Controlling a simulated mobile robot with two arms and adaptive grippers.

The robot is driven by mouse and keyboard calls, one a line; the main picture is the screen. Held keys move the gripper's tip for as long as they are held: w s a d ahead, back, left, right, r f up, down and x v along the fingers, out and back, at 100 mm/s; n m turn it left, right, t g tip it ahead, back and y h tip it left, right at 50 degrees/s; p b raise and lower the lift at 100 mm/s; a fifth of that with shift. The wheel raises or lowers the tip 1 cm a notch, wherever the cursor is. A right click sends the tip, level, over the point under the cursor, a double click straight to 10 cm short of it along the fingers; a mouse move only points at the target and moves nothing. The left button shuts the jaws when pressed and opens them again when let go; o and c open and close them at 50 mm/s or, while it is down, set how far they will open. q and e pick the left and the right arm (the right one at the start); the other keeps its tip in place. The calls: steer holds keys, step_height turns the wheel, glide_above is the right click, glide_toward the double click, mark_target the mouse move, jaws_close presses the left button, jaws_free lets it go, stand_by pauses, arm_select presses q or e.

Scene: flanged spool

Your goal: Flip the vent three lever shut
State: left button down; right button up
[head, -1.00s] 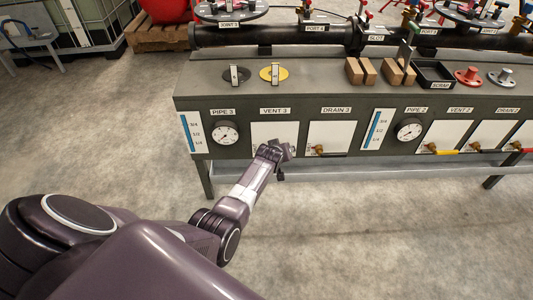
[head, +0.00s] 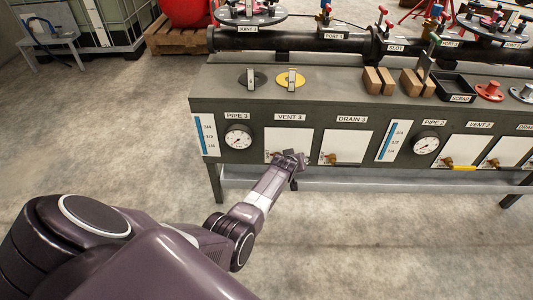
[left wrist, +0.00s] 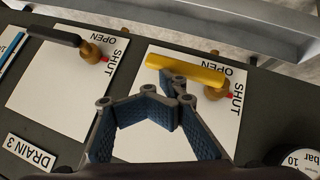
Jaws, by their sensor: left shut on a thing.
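The vent three panel (head: 283,136) is a white plate on the bench front, labelled VENT 3. In the left wrist view, its lever (left wrist: 186,72) is yellow on a brass valve (left wrist: 216,89), lying beside the OPEN mark; SHUT is printed around the corner from it. My left gripper (head: 289,161) is at the lower part of this panel. In the left wrist view, its dark fingers with blue pads (left wrist: 172,93) are shut at the yellow lever; the exact contact is partly hidden. My right gripper is not in view.
The drain three panel (head: 345,141), with its black lever (left wrist: 50,36), is right beside the vent panel. A pressure gauge (head: 238,137) is on the other side. A rail (head: 350,181) runs below the panels. The floor in front is clear.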

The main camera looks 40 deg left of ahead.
arm_select(q)
steer(key=v, duration=1.2)
stand_by(0.3)
stand_by(0.4)
